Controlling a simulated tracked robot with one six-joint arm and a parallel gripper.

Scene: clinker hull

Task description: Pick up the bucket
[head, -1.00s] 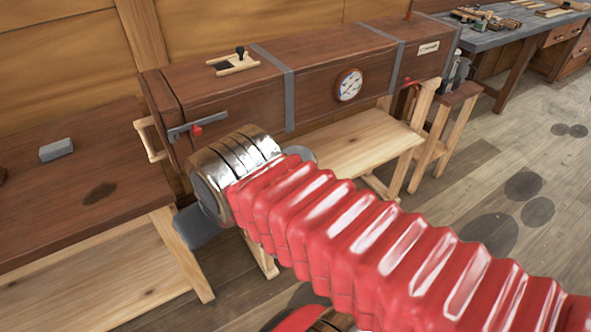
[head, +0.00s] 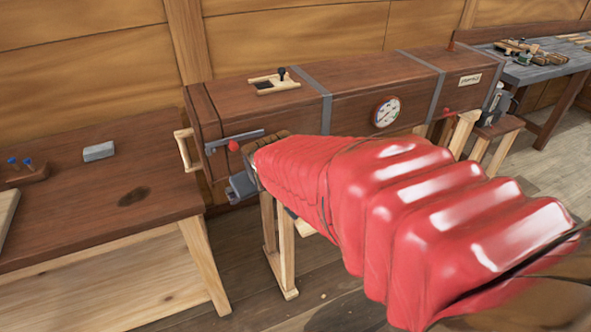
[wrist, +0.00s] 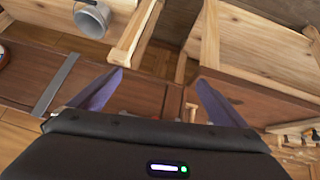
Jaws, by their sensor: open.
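A grey metal bucket (wrist: 92,18) with a handle shows at the top left of the wrist view, cut by the frame edge. It is on pale wood beside the long dark box. In the head view I cannot see the bucket; my red-sleeved arm covers the area in front of the box. My gripper (wrist: 160,78) is open and empty, with its two purple-grey fingers wide apart. The bucket is beyond the left finger, apart from it. In the head view my gripper (head: 241,187) is partly hidden behind my arm, near the left end of the box.
The long wooden box (head: 345,85) with a gauge (head: 387,112) stands on pale trestles. A dark-topped bench (head: 100,190) at left holds a grey block (head: 98,151) and a small rack (head: 24,172). A grey workbench (head: 530,62) with tools is at far right.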

